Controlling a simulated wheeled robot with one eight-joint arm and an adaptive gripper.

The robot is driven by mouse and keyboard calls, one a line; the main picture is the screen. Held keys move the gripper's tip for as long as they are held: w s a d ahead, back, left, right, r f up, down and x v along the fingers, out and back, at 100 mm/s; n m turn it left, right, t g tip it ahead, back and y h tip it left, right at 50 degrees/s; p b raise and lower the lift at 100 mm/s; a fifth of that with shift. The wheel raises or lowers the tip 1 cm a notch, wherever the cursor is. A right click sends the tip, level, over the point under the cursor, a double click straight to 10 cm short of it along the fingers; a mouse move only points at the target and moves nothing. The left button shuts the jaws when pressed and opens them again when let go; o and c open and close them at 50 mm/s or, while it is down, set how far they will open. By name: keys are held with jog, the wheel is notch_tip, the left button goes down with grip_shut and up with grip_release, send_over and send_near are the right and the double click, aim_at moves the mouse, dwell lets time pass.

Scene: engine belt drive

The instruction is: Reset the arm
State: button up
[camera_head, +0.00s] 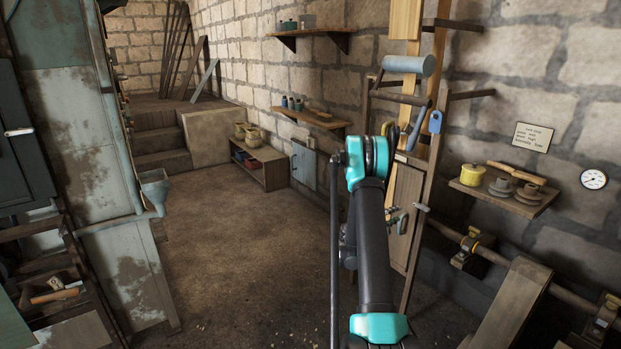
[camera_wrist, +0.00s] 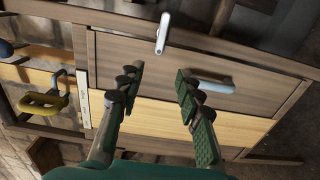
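My arm (camera_head: 372,235), dark with turquoise joints, rises through the middle of the head view in front of the wooden frame at the right wall. My gripper is mostly hidden behind the arm there. In the wrist view my gripper (camera_wrist: 158,82) has its two green ridged fingers spread apart, with nothing between them. Beyond the fingers is a wooden panel (camera_wrist: 145,62) set in a frame. A pale bar handle (camera_wrist: 163,32) shows above the gap, and a pale blue-grey rounded piece (camera_wrist: 215,86) shows just right of the right finger. I cannot tell whether the finger touches it.
A worn grey-green machine (camera_head: 75,130) stands at the left. A wall shelf (camera_head: 505,195) with a yellow pot (camera_head: 473,175) is at the right, above a shaft with a wooden beam (camera_head: 515,305). A low shelf unit (camera_head: 262,165) stands at the back wall. The floor between is clear.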

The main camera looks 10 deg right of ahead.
jog(key=s+a+r+m+g+y, duration=0.1)
jog(key=s+a+r+m+y, duration=0.2)
jog(key=s+a, duration=0.35)
jog(key=s+a+r+y, duration=0.4)
jog(key=s+a, duration=0.2)
jog(key=a, duration=0.1)
jog(key=s+a+f+y, duration=0.2)
jog(key=s+a+y, duration=0.2)
jog(key=s+a, duration=0.8)
jog(key=s+a+f+m+g+y, duration=0.1)
jog(key=s+a+y, duration=0.4)
jog(key=s+a, duration=0.6)
jog(key=shift+s+a+f+g+y, duration=0.35)
jog(key=shift+s+f, duration=0.1)
jog(key=shift+s, duration=0.7)
jog(key=shift+d, duration=0.1)
